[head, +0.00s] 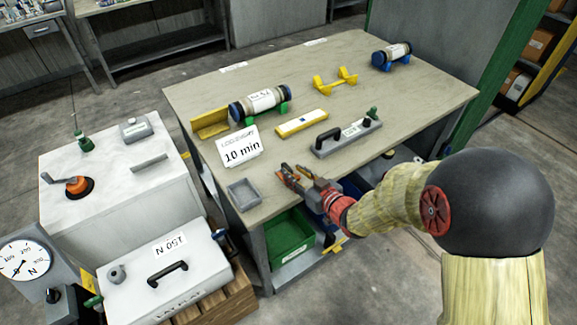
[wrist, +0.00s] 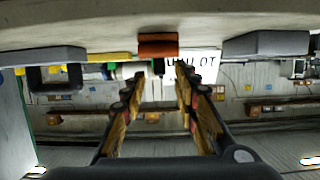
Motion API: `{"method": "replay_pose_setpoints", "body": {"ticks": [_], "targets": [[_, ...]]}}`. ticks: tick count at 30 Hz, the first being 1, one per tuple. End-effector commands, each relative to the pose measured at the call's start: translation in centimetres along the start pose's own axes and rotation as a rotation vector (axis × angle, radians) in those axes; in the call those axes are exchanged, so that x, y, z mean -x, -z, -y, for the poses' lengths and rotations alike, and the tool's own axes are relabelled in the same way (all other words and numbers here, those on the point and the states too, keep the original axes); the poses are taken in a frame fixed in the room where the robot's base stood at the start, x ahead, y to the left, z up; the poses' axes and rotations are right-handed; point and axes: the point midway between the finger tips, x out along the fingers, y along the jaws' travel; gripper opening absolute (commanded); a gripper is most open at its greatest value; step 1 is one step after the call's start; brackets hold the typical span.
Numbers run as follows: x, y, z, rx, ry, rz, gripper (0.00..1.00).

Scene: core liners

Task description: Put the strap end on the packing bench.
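The packing bench (head: 390,85) has a beige top and fills the middle of the head view. My gripper (head: 286,172) is at its front edge, between a small grey tray and a grey tool with a black handle. In the wrist view my gripper (wrist: 159,71) has its two fingers apart. A small orange-brown piece (wrist: 158,45), which may be the strap end, shows just beyond the fingertips against the bench top. It looks apart from the fingers, and I cannot tell it from the fingers in the head view.
The grey tray (head: 245,194) and the handled tool (head: 346,137) flank my gripper. A green bin (head: 290,240) is below the bench top.

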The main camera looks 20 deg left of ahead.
Motion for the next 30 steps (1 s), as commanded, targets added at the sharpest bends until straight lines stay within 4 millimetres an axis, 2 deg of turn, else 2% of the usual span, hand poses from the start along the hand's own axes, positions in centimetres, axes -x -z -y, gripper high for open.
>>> {"method": "replay_pose_setpoints", "body": {"ticks": [1,3,9,15,23,26,29,30], "targets": [[1.3,0.4,-0.1,-0.001,-0.003,-0.001,0.3],[2.8,0.4,-0.1,-0.001,-0.002,0.0,0.3],[5.9,0.2,-0.1,0.0,-0.002,-0.001,0.3],[7.2,0.1,0.0,0.001,0.001,-0.001,0.3],[7.4,0.2,-0.3,0.004,-0.01,0.003,0.3],[8.2,1.3,-2.3,0.017,-0.068,0.033,0.3],[10.4,3.1,-6.0,0.03,-0.186,0.1,0.3],[11.8,4.0,-7.7,0.03,-0.245,0.136,0.3]]}}
